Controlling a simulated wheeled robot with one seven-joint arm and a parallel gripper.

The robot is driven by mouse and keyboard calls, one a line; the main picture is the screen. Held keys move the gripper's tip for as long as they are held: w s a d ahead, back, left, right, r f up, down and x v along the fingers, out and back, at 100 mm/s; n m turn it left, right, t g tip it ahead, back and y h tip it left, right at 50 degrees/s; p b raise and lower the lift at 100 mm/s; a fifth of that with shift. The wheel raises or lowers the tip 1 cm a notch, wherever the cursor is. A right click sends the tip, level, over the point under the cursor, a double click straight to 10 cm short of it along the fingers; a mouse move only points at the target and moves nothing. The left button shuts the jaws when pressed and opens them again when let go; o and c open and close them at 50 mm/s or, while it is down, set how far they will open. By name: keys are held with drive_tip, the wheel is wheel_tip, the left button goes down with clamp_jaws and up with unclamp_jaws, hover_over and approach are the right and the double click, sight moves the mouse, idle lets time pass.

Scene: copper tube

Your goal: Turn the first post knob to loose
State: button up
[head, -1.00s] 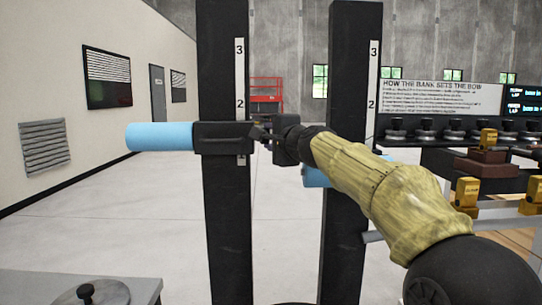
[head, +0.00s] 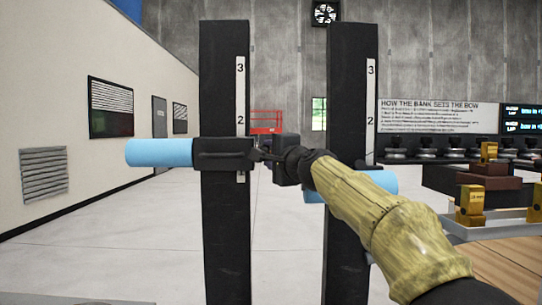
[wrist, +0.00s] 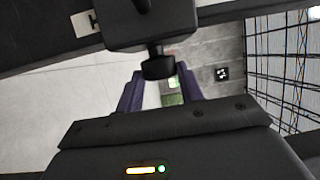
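The first post (head: 226,90) is a black upright on the left with a numbered white scale. A black collar (head: 222,154) sits on it below the 2, with a blue padded bar (head: 160,153) sticking out left. The collar's knob (wrist: 158,68) is black and round-ended and hangs from the collar block in the wrist view; the arm and gripper hide it in the head view. My gripper (wrist: 160,84) has its two purple fingers spread, one on each side of the knob's end. I cannot tell whether either finger touches it. My gripper (head: 264,153) is right beside the collar in the head view.
A second black post (head: 352,90) with a blue bar (head: 385,183) stands to the right, partly behind my arm. A bench with yellow blocks (head: 470,200) and dark knobs (head: 452,149) is at the right. Open floor (head: 120,245) lies left of the first post.

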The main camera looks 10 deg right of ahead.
drive_tip(key=o, duration=0.4)
drive_tip(key=shift+c, duration=0.2)
drive_tip(key=b+v, duration=0.8)
drive_tip(key=v, duration=0.9)
drive_tip(key=shift+s+b, duration=0.15)
drive_tip(key=shift+b, duration=0.15)
drive_tip(key=shift+f, duration=0.15)
